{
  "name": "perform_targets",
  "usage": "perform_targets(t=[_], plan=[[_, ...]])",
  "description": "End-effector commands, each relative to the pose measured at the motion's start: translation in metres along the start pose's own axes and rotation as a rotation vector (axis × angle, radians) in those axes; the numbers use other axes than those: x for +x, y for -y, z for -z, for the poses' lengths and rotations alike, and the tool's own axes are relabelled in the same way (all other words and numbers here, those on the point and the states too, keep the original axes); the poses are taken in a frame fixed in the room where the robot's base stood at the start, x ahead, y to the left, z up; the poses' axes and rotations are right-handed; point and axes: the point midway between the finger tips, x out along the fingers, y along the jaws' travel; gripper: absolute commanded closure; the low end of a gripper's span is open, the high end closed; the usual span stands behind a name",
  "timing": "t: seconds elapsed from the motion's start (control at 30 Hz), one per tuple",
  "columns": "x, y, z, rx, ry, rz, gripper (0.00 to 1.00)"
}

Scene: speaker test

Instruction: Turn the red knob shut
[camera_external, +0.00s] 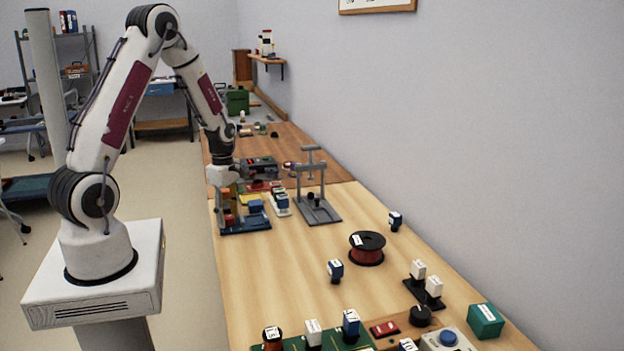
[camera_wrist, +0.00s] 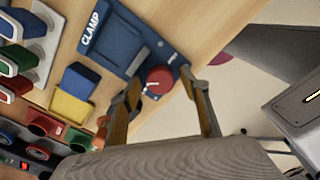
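The red knob (camera_wrist: 158,79) is round and sits on a blue fixture labelled CLAMP (camera_wrist: 116,40) in the wrist view. A white mark shows on the knob's side. My gripper (camera_wrist: 162,84) is open, with one finger to the left of the knob and one to the right in the picture. I cannot tell whether either finger touches it. In the external view my gripper (camera_external: 224,184) points down over the blue fixture (camera_external: 247,224) at the table's left edge.
Blue and yellow blocks (camera_wrist: 71,103) stand left of my gripper in the wrist view, with red and green round parts below. A grey stand (camera_external: 317,208) is to the right in the external view. The table's edge is close by, with floor beyond.

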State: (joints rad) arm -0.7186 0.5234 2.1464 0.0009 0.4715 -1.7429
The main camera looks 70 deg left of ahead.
Motion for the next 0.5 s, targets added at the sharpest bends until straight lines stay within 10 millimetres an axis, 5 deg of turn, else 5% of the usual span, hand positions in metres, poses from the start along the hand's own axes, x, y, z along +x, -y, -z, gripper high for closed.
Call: perform_targets(t=[0.5], plan=[[0.0003,0.0003,-0.0006,-0.004,0.000,0.001,0.55]])
